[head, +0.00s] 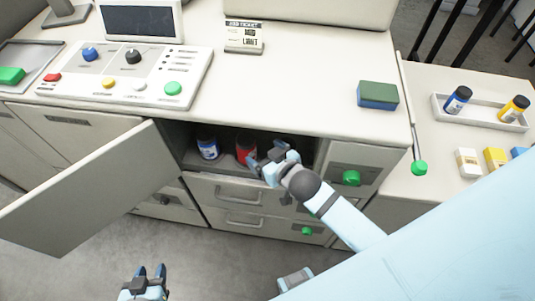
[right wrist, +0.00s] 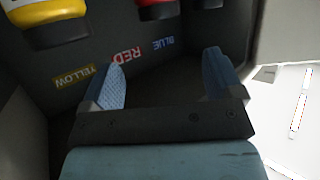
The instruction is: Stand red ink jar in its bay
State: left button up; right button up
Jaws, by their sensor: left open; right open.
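My right gripper (head: 262,162) is at the cabinet opening, just in front of and right of the red jar. In the right wrist view its fingers (right wrist: 166,85) are apart with nothing between them. My left gripper (head: 149,274) is open and empty, low over the floor.
A yellow jar (right wrist: 48,22) is in the cabinet. YELLOW (right wrist: 73,78) and BLUE (right wrist: 163,45) labels show too. The open door (head: 90,190) juts out at left. A control panel (head: 125,75) and sponge (head: 378,95) occupy the worktop. A tray (head: 485,112) holds two jars at right.

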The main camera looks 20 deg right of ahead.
jog(key=s+f+g, duration=0.1)
jog(key=s+f, duration=0.3)
jog(key=s, duration=0.3)
jog(key=s+f+n+g, duration=0.1)
jog(key=s+f, duration=0.4)
jog(key=s, duration=0.2)
jog(key=shift+s+d+y, duration=0.15)
jog(key=shift+d+y, duration=0.25)
